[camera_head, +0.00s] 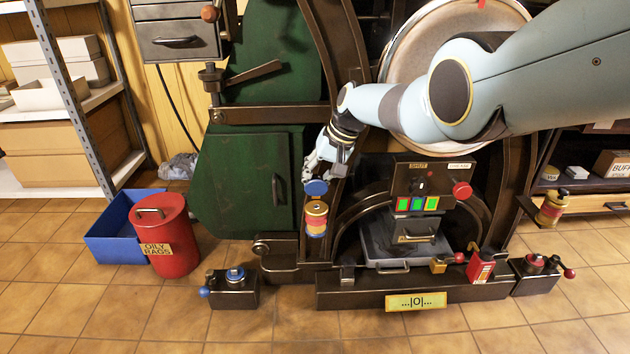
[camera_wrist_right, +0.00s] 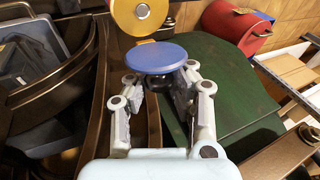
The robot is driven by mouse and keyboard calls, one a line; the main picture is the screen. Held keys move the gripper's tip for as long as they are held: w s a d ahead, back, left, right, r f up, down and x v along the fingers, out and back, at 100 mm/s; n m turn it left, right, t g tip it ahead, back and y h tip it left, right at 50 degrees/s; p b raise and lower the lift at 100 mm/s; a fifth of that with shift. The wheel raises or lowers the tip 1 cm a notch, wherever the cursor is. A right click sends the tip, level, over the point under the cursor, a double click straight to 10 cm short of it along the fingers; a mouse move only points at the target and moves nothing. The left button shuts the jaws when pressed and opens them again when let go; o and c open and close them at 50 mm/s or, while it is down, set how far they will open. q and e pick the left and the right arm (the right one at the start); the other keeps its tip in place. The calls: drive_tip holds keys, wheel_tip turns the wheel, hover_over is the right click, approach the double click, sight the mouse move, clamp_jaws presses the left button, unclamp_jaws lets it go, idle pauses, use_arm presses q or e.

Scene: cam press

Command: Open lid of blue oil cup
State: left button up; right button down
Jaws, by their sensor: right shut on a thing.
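The blue lid (camera_head: 316,187) is a flat round disc above the oil cup (camera_head: 316,217), which has yellow and red bands and stands against the dark machine frame. In the head view a gap separates the lid from the cup's top. My right gripper (camera_head: 312,174) reaches down to the lid. In the wrist view the lid (camera_wrist_right: 156,55) lies across the fingertips, and a dark piece under it sits between the fingers of my right gripper (camera_wrist_right: 160,79). The brass cup top (camera_wrist_right: 139,14) shows beyond the lid. Any hinge is hidden. My left gripper is out of view.
A green cabinet (camera_head: 243,180) stands left of the cup. A red oily rags can (camera_head: 166,235) and a blue bin (camera_head: 115,248) stand on the floor farther left. A control box (camera_head: 431,184) is to the right.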

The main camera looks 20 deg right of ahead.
drive_tip(key=shift+d+r, duration=0.15)
drive_tip(key=shift+d, duration=0.05)
drive_tip(key=c, duration=1.4)
unclamp_jaws()
drive_tip(key=shift+c, duration=0.2)
drive_tip(key=o, duration=0.3)
drive_tip(key=shift+r, duration=0.1)
drive_tip(key=v, duration=1.1)
drive_tip(key=shift+s+r, duration=0.15)
drive_tip(key=shift+r, duration=0.2)
drive_tip(key=shift+d, duration=0.15)
